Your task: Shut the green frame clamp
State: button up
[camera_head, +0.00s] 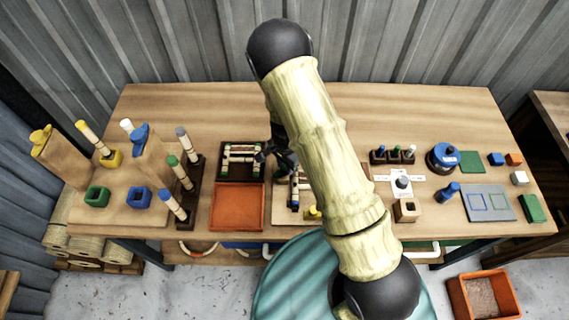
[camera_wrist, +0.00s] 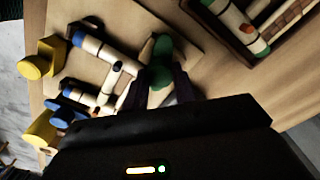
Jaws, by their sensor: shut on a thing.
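The green frame clamp (camera_wrist: 161,52) shows in the wrist view as a rounded green piece between my two dark fingers, at the end of a pale rattan frame (camera_wrist: 118,64) on a wooden board. My gripper (camera_wrist: 160,85) is shut on the green clamp. The clamp's lower part is hidden by the fingers, so I cannot tell how far its lever is turned. In the head view my gripper (camera_head: 285,160) is over the board, and my arm covers much of the frame (camera_head: 294,190).
Yellow clamps (camera_wrist: 38,66) and a blue piece (camera_wrist: 64,112) sit along the frame's left side. A tray of rattan pieces (camera_head: 241,146) and an orange tray (camera_head: 238,207) lie left of the board. A brown rack of banded sticks (camera_head: 188,198) stands farther left.

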aim_at(285, 166)
jog(key=m, duration=0.2)
jog(key=m+p, duration=0.1)
jog(key=m, duration=0.2)
jog(key=shift+w+r, duration=0.15)
jog(key=shift+w, duration=0.05)
dwell(0.4)
jog(key=o, duration=1)
jog(key=shift+s, duration=0.1)
notch_tip(285, 166, up, 17)
jog(key=b, duration=0.2)
jog(key=shift+r, duration=0.15)
